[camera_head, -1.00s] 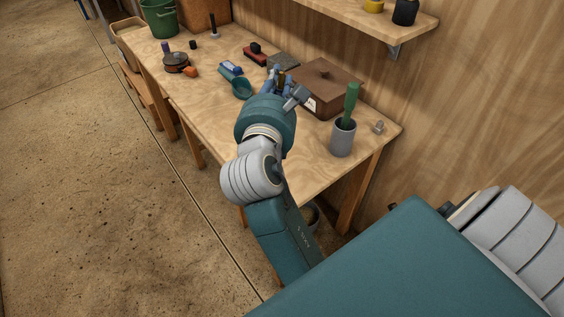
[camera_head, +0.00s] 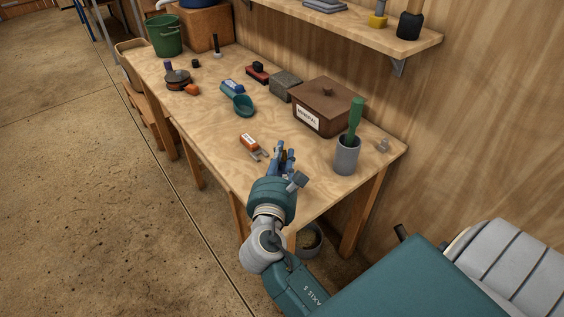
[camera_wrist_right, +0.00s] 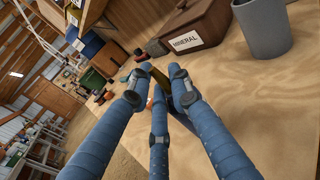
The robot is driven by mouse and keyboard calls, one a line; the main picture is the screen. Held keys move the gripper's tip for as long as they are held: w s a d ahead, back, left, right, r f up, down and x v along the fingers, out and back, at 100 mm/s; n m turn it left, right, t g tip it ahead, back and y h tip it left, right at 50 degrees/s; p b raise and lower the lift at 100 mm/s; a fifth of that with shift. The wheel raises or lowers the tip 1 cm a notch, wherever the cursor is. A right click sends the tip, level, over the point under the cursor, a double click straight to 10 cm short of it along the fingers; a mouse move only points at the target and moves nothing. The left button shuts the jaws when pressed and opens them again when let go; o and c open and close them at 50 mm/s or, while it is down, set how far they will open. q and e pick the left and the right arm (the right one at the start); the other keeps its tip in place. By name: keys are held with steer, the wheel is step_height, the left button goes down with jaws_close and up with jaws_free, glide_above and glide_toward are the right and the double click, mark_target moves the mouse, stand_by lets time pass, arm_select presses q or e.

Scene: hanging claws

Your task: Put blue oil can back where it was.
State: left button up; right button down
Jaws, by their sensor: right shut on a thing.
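My right gripper (camera_head: 283,158) is above the near part of the workbench (camera_head: 215,135). Its three blue fingers show in the right wrist view (camera_wrist_right: 157,92). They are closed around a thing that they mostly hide. Only an olive-brass part (camera_wrist_right: 157,77) and a dark blue patch between the fingers show. I take it for the blue oil can, but its full shape is hidden. My left gripper is not in view.
A brown MINERAL box (camera_head: 328,100) and a grey cup (camera_head: 346,158) with a green handle stand to the right. A wall shelf (camera_head: 345,27) hangs above.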

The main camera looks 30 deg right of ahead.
steer(key=shift+f, duration=1)
steer(key=c, duration=1.6)
jaws_free()
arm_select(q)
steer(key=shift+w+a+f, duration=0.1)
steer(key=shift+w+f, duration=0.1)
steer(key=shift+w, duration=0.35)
arm_select(e)
steer(key=shift+s+a, duration=0.1)
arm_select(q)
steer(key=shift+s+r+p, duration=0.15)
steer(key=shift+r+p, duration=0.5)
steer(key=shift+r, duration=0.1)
arm_select(e)
steer(key=v, duration=1.1)
steer(key=shift+s+a, duration=0.25)
